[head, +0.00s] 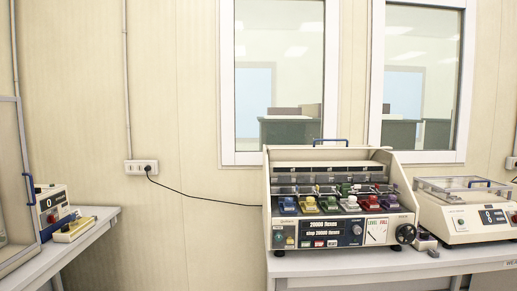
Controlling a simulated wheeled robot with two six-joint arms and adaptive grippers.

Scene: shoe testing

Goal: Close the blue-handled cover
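A beige flexing machine (268,215) stands on the table in the middle of the head view. A blue handle (325,142) sits at its top rear edge. Its cover appears swung up and back, leaving the front open, but the clear panel is hard to make out. Several coloured clamps, including a blue one (287,205) and a red one (371,202), show in the open bay. Neither gripper is in view.
A second machine (458,228) at the right has a clear lid with a blue handle (486,181), which looks lowered. At the left are a cabinet with a blue handle (28,188) and a small device (52,205). A floor gap separates the tables.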

